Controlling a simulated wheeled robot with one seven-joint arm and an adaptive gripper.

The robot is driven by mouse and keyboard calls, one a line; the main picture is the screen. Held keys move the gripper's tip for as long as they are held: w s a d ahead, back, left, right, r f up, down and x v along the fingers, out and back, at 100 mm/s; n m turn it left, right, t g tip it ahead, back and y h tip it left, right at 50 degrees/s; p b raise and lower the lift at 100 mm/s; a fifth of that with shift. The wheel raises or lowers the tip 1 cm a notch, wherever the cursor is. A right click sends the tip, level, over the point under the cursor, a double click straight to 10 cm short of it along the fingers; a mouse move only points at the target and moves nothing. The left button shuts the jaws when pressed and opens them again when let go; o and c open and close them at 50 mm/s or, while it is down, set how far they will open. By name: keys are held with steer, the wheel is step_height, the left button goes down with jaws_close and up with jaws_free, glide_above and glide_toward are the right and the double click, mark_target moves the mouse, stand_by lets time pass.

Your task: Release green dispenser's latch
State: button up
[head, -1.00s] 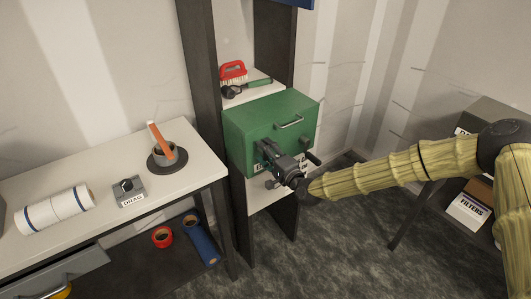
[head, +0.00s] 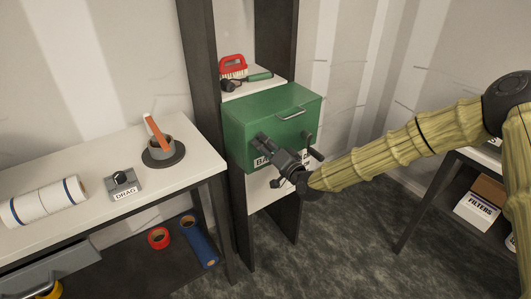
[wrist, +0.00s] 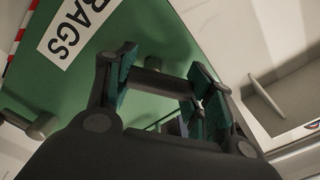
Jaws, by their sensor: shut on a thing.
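The green dispenser (head: 268,122) is a box with a silver handle (head: 292,113) on its front, set in the dark shelf frame. Its white BAGS label is partly hidden by my gripper in the head view and shows at upper left in the wrist view (wrist: 72,32). My gripper (head: 277,148) is at the dispenser's front, low down. In the wrist view its fingers (wrist: 163,88) are closed at either end of a dark bar (wrist: 160,82), which looks like the latch's grip. The latch's base is mostly hidden.
A FILTERS box (head: 476,211) is at right. The floor between is clear.

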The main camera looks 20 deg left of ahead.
steer(key=n+b, duration=0.1)
steer(key=n, duration=0.1)
steer(key=n+b, duration=0.2)
steer(key=f+n+b, duration=0.1)
steer(key=n, duration=0.1)
steer(key=shift+s+a+n+b, duration=0.1)
steer(key=shift+s+n+b, duration=0.05)
steer(key=shift+n+b, duration=0.2)
steer(key=n+b, duration=0.3)
steer(key=n, duration=0.1)
steer(key=shift+n, duration=0.25)
steer(key=o, duration=1)
steer(key=shift+o, duration=0.2)
steer(key=v, duration=1.2)
